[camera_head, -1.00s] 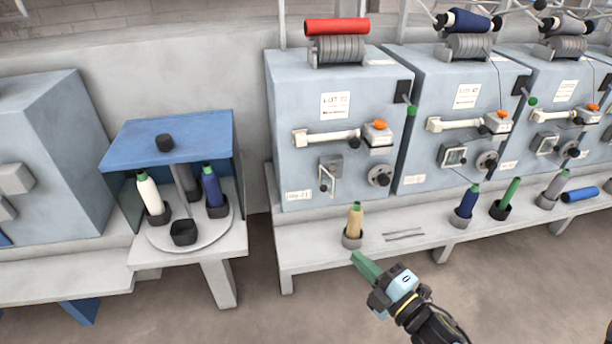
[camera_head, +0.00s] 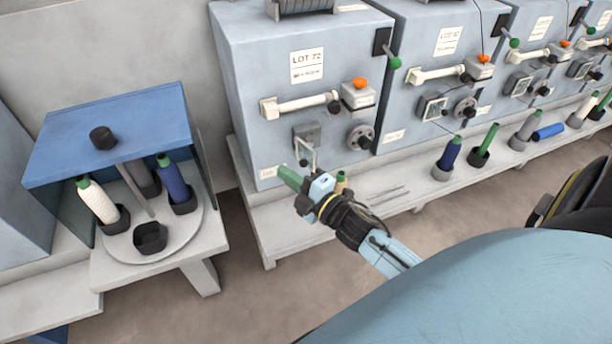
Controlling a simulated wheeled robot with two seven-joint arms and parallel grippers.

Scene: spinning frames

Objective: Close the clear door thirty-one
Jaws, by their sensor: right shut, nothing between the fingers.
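The small clear door (camera_head: 308,154) is on the front of the nearest blue-grey machine (camera_head: 244,105), below the white bar with the black end. It stands swung out from the machine's face, a thin pale frame with a dark knob at its lower part. The grey housing (camera_head: 305,133) shows behind it. My left gripper is not in view.
A tan bobbin (camera_head: 341,181) is mostly hidden behind my right gripper. A round knob (camera_head: 360,137) is right of the door. A blue-topped stand (camera_head: 60,150) with bobbins is on the left. More machines and bobbins line the right. Floor shows in front of the bench.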

